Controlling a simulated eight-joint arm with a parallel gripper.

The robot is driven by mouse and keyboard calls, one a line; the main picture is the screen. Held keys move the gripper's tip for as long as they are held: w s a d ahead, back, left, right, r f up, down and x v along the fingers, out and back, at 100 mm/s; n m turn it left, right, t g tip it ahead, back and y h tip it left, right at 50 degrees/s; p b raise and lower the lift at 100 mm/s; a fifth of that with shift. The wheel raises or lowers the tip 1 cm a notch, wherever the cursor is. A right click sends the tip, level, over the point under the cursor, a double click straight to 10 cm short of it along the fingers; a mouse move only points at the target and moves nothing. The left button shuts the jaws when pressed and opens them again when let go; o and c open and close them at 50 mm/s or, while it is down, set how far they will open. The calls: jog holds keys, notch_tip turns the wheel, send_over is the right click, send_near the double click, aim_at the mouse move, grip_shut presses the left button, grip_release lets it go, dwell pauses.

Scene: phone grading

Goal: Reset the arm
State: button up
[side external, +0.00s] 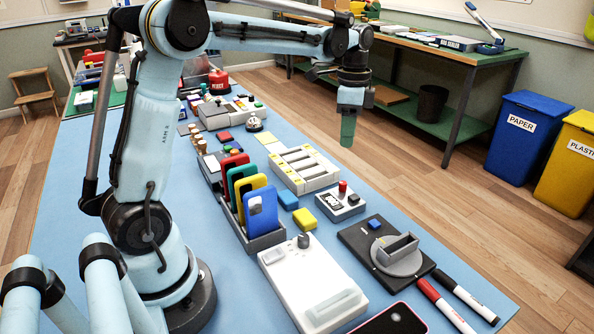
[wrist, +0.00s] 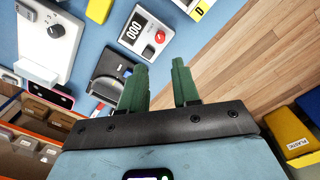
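In the side external view the fingers overlap, so the gap is hidden there. The arm is raised and bent, with the wrist pointing down.
Below stand a rack (side external: 265,243) with several colored phones, a slotted white tray (side external: 322,183), a counter box with red button (side external: 340,205), a white device (side external: 285,262), and a black plate with a turntable (side external: 412,266). Blue (side external: 510,150) and yellow (side external: 570,185) bins stand off the table.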

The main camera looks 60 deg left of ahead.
jog(key=s+d+f+n+t, duration=0.1)
jog(key=s+d+n+t, duration=0.6)
jog(key=s, duration=0.7)
jog(key=shift+s+d+f+n+t, duration=0.35)
jog(key=shift+d+n, duration=0.55)
jog(key=shift+d, duration=0.25)
